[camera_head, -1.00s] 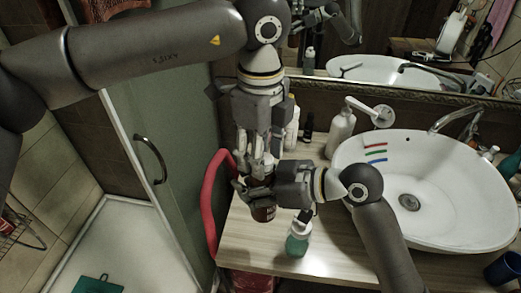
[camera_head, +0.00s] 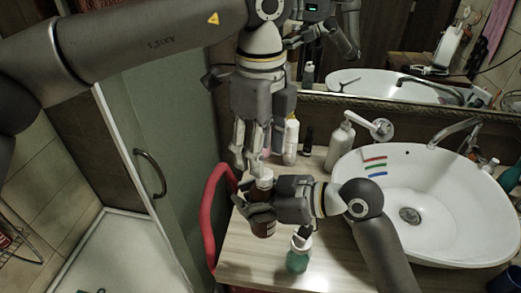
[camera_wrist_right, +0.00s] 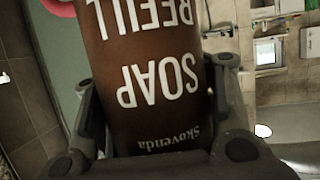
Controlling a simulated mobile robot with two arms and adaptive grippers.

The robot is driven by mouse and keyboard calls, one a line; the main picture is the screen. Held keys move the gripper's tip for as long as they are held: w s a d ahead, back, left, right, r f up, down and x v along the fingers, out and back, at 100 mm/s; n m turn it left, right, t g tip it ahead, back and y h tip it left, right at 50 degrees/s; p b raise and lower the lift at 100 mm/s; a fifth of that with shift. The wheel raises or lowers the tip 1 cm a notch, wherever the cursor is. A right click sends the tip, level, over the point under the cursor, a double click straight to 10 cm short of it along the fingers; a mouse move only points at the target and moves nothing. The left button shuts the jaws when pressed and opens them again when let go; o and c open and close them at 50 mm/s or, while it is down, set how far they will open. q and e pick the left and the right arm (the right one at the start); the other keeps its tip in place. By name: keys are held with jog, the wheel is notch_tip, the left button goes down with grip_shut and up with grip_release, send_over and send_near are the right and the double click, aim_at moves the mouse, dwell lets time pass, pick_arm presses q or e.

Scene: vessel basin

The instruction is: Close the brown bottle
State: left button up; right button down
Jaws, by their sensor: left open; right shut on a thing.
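The brown bottle (camera_head: 263,228) stands roughly upright at the counter's left end. A white cap (camera_head: 265,177) shows at its top; how tightly it sits cannot be told. My right gripper (camera_head: 260,207) is shut around the bottle's body from the right. The right wrist view shows the bottle (camera_wrist_right: 150,75) with upside-down white lettering between that gripper's fingers. My left gripper (camera_head: 249,162) points down, open, with its fingertips just above and beside the cap. Whether a fingertip touches the cap cannot be told.
A small teal bottle (camera_head: 298,258) stands right in front of the brown bottle. White bottles (camera_head: 290,140) (camera_head: 340,148) and a small dark bottle (camera_head: 307,140) stand behind, near the mirror. A white basin (camera_head: 440,225) fills the right. A red curved rail (camera_head: 212,205) borders the left edge.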

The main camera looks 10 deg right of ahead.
pick_arm(q)
jog(key=o, duration=0.5)
jog(key=shift+c, duration=0.2)
notch_tip(320, 180, up, 12)
dwell(0.8)
